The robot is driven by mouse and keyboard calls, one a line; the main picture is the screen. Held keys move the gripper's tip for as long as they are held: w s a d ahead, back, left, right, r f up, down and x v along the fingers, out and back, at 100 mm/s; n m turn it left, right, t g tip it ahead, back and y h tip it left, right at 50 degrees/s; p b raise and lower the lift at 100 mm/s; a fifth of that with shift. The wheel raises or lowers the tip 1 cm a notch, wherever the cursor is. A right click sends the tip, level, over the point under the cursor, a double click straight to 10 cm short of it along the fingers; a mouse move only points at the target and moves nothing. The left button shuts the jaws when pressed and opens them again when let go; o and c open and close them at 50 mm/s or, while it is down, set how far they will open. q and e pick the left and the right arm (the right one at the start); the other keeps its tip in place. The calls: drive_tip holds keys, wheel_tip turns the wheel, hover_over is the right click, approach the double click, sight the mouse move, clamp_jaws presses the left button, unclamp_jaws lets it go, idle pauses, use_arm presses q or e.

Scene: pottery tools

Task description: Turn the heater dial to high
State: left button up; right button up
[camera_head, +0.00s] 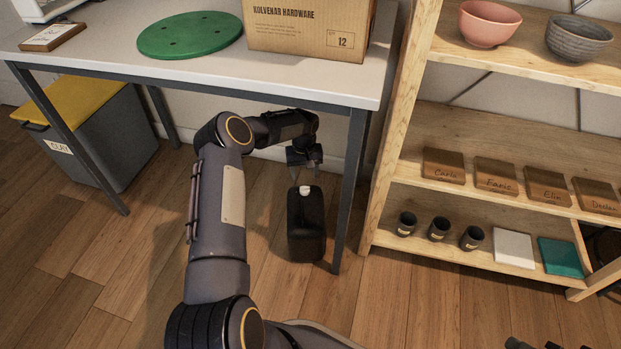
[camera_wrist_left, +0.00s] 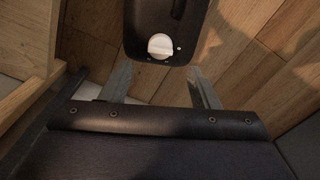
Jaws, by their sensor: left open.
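The heater (camera_head: 305,235) is a dark upright box on the wood floor under the table, near its right front leg. Its white round dial (camera_head: 305,190) is on the top end. In the left wrist view the heater (camera_wrist_left: 138,22) is at the top centre, with the dial (camera_wrist_left: 160,46) near its closer edge and a small white mark to the dial's right. My left gripper (camera_head: 306,166) reaches under the table just above the dial. Its two fingers stand apart in the wrist view (camera_wrist_left: 161,85), empty, with the dial ahead of the gap and apart from them.
The tabletop (camera_head: 110,52) is above my left forearm, and its leg (camera_head: 349,190) is right of the heater. A wooden shelf (camera_head: 398,125) with bowls and name blocks stands farther right. A clay bin (camera_head: 105,145) is at left. Dark parts, possibly my right gripper, show at bottom right.

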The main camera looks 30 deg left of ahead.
sight(305, 187)
use_arm(q)
wheel_tip(305, 187, down, 7)
drive_tip(key=b, duration=0.2)
drive_tip(key=shift+b, duration=0.35)
drive_tip(key=shift+s, duration=0.1)
drive_tip(key=shift+c, duration=0.2)
drive_tip(key=c, duration=0.9)
